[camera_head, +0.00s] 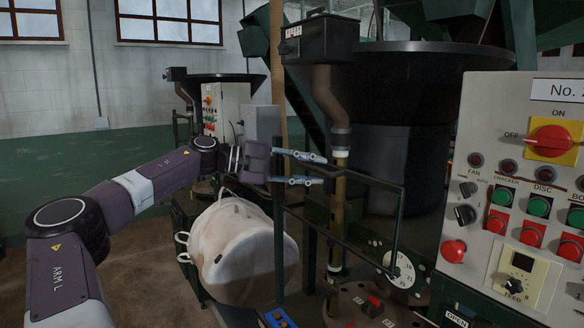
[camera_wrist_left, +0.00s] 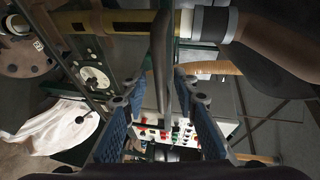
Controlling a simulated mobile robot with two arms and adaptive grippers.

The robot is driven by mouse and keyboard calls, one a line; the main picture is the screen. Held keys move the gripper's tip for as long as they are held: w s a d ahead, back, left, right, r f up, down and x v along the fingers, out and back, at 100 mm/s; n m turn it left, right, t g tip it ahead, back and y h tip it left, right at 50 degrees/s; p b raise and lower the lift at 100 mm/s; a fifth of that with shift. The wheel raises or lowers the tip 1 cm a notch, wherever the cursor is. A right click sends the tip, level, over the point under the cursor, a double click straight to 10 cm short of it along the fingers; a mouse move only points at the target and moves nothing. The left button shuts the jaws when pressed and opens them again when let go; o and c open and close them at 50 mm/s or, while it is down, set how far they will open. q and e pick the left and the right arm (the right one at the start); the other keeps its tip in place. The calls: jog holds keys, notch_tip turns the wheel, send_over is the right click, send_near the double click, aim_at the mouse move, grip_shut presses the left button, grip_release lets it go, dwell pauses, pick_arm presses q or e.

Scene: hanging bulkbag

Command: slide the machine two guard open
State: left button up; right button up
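The machine two guard appears to be the dark green bar frame (camera_head: 398,225) left of the No. 2 control panel. Its top rail runs from near my left gripper toward the panel, with an upright at its right end. My left gripper (camera_head: 318,170) is at the left end of that rail, fingers apart and pointing right. In the left wrist view my left gripper (camera_wrist_left: 160,99) is open, and a dark bar (camera_wrist_left: 161,50) shows between its fingers. I cannot tell whether they touch it. My right gripper is in neither view.
The control panel (camera_head: 515,180) with switches and buttons stands at the right. A yellowish pipe (camera_head: 338,210) stands behind the fingers. A numbered dial (camera_head: 399,270) sits low behind the frame. Floor is bare at left.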

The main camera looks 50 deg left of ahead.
pick_arm(q)
jog(key=v, duration=1.1)
jog(key=shift+s+a, duration=0.25)
jog(key=shift+s, duration=0.05)
